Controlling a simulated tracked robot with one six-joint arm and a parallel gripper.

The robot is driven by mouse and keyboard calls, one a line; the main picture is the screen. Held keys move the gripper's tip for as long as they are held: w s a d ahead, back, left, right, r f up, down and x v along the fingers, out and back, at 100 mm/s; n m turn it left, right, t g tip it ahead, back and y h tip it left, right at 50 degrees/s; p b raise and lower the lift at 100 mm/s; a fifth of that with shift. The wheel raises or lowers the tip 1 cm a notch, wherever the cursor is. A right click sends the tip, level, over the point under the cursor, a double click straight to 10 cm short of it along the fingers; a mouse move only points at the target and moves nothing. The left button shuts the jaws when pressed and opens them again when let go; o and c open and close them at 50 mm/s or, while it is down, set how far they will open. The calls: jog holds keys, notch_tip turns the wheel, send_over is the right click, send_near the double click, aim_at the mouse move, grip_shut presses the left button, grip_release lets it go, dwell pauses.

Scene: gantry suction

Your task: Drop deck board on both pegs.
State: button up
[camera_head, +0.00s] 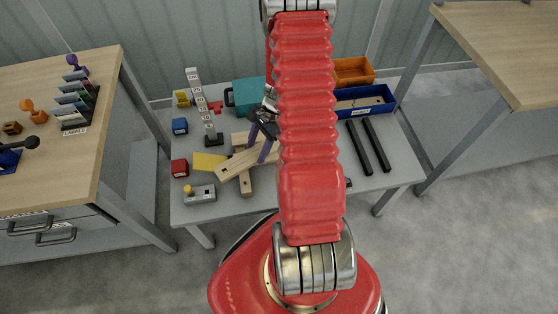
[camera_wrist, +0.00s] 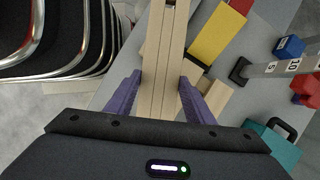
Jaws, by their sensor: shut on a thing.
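The deck board (camera_wrist: 163,60) is a pale wooden plank with lengthwise grooves. It lies between the two purple fingers of my gripper (camera_wrist: 160,82) in the wrist view. In the head view my gripper (camera_head: 262,152) is shut on the board (camera_head: 236,166), which slants across another wooden piece (camera_head: 245,184). Part of a wooden piece (camera_wrist: 217,97) shows beneath the board in the wrist view. I cannot make out the two pegs, and I cannot tell whether the board touches the wood below. My red arm hides the board's right side in the head view.
A yellow plate (camera_head: 208,162) lies left of the board. A grey box with a yellow knob (camera_head: 199,195), a red block (camera_head: 179,168), a blue block (camera_head: 180,126) and a numbered upright post (camera_head: 200,105) stand nearby. Two black bars (camera_head: 368,146) and a blue tray (camera_head: 364,101) are at right.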

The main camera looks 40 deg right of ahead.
jog(key=s+d+f+m+t, duration=0.1)
jog(key=s+d+f+m, duration=0.2)
jog(key=s, duration=0.4)
jog(key=shift+s+f+m+t+h, duration=0.15)
jog(key=shift+s+m+t+h, duration=0.2)
jog(key=shift+m, duration=0.55)
jog(key=shift+w, duration=0.1)
jog(key=shift+f, duration=2.85)
jog(key=shift+f, duration=1.3)
jog(key=o, duration=1.3)
jog(key=shift+c, duration=0.2)
jog(key=shift+r, duration=0.1)
jog(key=v, duration=1.3)
jog(key=shift+d+r, duration=0.2)
jog(key=shift+r, duration=0.05)
